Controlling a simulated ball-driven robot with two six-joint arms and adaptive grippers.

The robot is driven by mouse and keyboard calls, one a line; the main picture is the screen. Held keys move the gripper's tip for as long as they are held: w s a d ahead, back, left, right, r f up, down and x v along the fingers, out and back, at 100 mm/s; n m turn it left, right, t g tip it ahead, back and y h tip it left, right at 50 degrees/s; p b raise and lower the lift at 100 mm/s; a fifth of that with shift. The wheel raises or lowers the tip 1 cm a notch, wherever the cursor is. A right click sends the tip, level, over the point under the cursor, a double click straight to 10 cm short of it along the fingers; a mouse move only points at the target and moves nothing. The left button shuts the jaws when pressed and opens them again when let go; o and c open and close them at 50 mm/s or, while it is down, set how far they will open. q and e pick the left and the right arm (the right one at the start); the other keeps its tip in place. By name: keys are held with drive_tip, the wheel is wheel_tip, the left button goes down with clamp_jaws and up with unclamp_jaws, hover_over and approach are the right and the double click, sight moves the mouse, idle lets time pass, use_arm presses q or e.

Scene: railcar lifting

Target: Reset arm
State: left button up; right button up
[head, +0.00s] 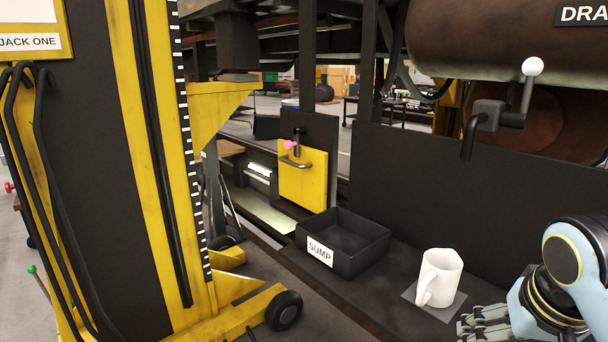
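My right arm (562,275) comes in at the lower right, pale blue with dark and gold joint rings. Its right gripper (478,325) is at the bottom edge, just right of and in front of a white mug (440,277). The grey fingers are partly cut off by the frame, and I cannot tell whether they are apart. Nothing shows between them. My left gripper and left arm are out of view.
The mug stands on a grey pad (412,296) on a dark ledge. Left of it is a black bin marked SUMP (372,262). A yellow-black jack (130,120) fills the left. A white-knobbed drain lever (531,75) and dark panel (400,170) stand behind.

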drive_tip(key=s+a+f+n+y, duration=0.15)
drive_tip(key=s+n, duration=0.35)
drive_tip(key=s, duration=1.3)
wheel_tip(320, 180, down, 41)
drive_tip(key=s+d+g+b, duration=0.2)
drive_tip(key=d+b, duration=0.1)
drive_tip(key=b, duration=1)
use_arm(q)
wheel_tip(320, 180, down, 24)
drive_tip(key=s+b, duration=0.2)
drive_tip(key=b, duration=0.8)
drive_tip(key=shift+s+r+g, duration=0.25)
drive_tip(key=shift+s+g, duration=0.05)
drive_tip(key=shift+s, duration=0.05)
use_arm(e)
drive_tip(key=s+f, duration=0.9)
drive_tip(key=f, duration=0.3)
drive_tip(key=s+f+g, duration=0.1)
drive_tip(key=s+f, duration=0.8)
drive_tip(key=f, duration=0.3)
drive_tip(key=shift+d+f+m, duration=0.3)
drive_tip(key=shift+f+m, duration=0.1)
